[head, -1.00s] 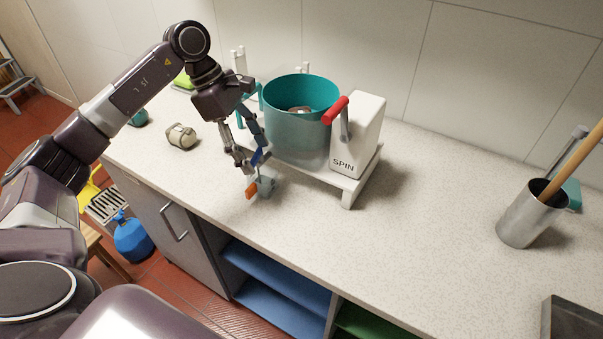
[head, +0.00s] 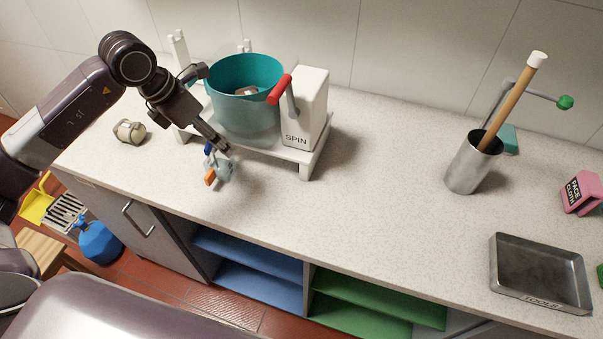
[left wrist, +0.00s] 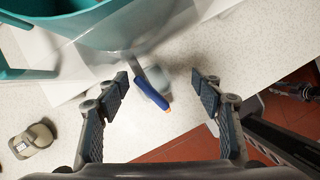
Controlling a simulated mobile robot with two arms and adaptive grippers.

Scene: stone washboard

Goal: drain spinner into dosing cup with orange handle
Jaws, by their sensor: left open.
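The spinner has a teal drum (head: 245,110) on a white stand with a white SPIN block (head: 305,105) and a red-handled crank (head: 280,88). A small blue lever (head: 208,149) shows at the stand's front. The clear dosing cup (head: 222,172) with an orange handle (head: 210,177) is just below it on the counter. My left gripper (head: 222,147) is open, close by the lever. In the left wrist view, the blue lever (left wrist: 151,90) lies between the open fingers (left wrist: 163,86), apart from both. It partly covers the cup (left wrist: 158,76) and handle.
A beige roll-like object (head: 129,131) lies left of the spinner. A metal holder (head: 472,165) with a wooden stick, a pink FACE CLOTH box (head: 580,192) and a TOOLS tray (head: 540,270) stand at right. The counter's middle is clear.

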